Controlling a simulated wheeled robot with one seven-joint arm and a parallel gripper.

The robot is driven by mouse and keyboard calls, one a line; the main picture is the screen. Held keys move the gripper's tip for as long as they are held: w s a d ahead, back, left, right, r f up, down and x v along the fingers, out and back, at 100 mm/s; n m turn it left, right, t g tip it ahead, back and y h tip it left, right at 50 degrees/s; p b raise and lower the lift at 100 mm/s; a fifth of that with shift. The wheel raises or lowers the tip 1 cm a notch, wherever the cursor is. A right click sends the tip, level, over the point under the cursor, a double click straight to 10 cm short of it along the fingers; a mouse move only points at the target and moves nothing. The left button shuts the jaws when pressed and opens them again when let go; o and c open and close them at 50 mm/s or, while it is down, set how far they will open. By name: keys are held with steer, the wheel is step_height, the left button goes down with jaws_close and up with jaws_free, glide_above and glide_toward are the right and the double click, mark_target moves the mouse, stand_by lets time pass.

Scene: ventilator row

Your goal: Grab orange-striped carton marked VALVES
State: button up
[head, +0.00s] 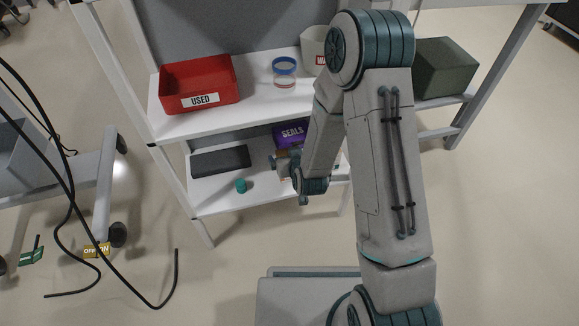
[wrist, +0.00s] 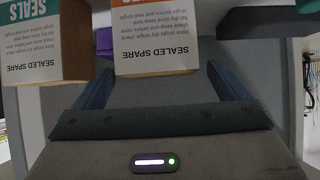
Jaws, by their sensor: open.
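In the wrist view a white and tan carton with an orange stripe (wrist: 155,45) stands straight ahead, between my two open fingers. It reads SEALED SPARE upside down; the name on its orange band is cut off by the top edge. My gripper (wrist: 158,88) is open, with one finger to each side of this carton; I cannot tell whether they touch it. In the head view my gripper (head: 284,164) is at the lower shelf, and the arm hides most of what is there.
A similar carton with a teal SEALS band (wrist: 45,45) stands close on the left. On the lower shelf (head: 215,197) are a purple SEALS box (head: 290,134), a dark tray (head: 220,161) and a teal cylinder (head: 241,185). A red USED bin (head: 200,83) sits above.

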steer(key=b+x, duration=0.1)
steer(key=x, duration=0.3)
steer(key=shift+s+f, duration=0.1)
steer(key=c, duration=1.1)
